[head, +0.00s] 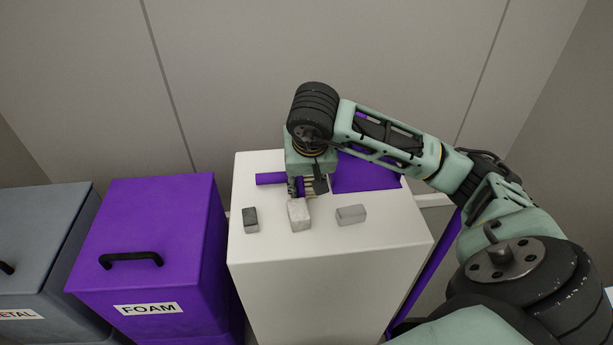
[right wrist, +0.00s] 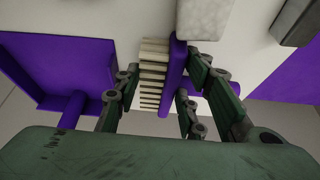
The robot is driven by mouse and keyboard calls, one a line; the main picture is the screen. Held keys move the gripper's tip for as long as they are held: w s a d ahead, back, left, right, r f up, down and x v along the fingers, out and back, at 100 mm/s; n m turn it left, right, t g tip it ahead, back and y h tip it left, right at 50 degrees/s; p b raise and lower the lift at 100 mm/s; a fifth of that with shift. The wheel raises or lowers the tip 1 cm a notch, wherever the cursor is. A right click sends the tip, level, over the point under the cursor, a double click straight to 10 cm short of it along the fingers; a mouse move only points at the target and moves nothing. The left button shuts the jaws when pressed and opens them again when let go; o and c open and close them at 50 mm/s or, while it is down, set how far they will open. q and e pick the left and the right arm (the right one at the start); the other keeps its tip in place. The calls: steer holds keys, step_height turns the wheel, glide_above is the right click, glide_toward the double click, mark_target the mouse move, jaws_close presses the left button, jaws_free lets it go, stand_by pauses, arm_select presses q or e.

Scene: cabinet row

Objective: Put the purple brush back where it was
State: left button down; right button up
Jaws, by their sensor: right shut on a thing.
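The purple brush (head: 269,179) is at the back of the white pedestal top, with its handle pointing left in the head view. My right gripper (head: 306,186) is shut on it near its head. In the right wrist view the brush's purple block (right wrist: 177,62) and pale bristles (right wrist: 153,75) show between the fingers of my right gripper (right wrist: 162,84). I cannot tell whether the brush touches the top. A purple dustpan (head: 362,174) lies right of the gripper, partly hidden by my arm; it also shows in the right wrist view (right wrist: 62,66). My left gripper is out of view.
Three grey blocks lie along the pedestal (head: 330,266): a dark one (head: 250,220), a pale one (head: 299,215) and a grey one (head: 351,215). The purple FOAM bin (head: 160,215) and a grey bin (head: 40,235) stand left. A wall is close behind.

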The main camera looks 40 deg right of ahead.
steer(key=o, duration=1.3)
steer(key=shift+r, duration=0.1)
